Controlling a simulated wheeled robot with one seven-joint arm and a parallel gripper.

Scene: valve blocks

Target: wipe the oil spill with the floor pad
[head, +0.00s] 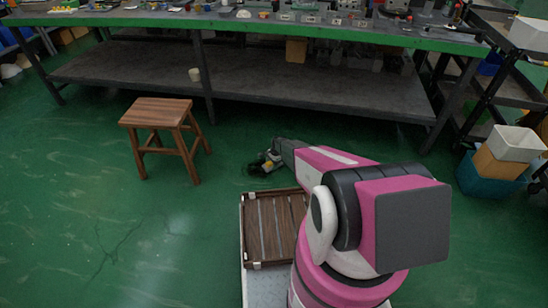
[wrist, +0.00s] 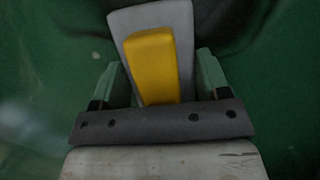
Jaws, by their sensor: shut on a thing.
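My gripper (head: 273,157) reaches low over the green floor, beyond the wooden tray on my base. In the wrist view, my gripper (wrist: 157,70) has its two green fingers on either side of a yellow handle (wrist: 152,65). The handle belongs to the floor pad, whose grey plate (wrist: 181,20) shows behind it. In the head view, the floor pad (head: 267,167) is small and partly hidden by my gripper. I cannot tell whether it touches the floor. A dark patch (head: 254,169) lies by the pad, and may be the oil spill or shadow.
A wooden stool (head: 160,113) stands to the left of my gripper. A long workbench (head: 250,75) with a low shelf crosses the back. Stacked bins (head: 500,160) stand at the right. The floor (head: 90,210) at the front left is clear.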

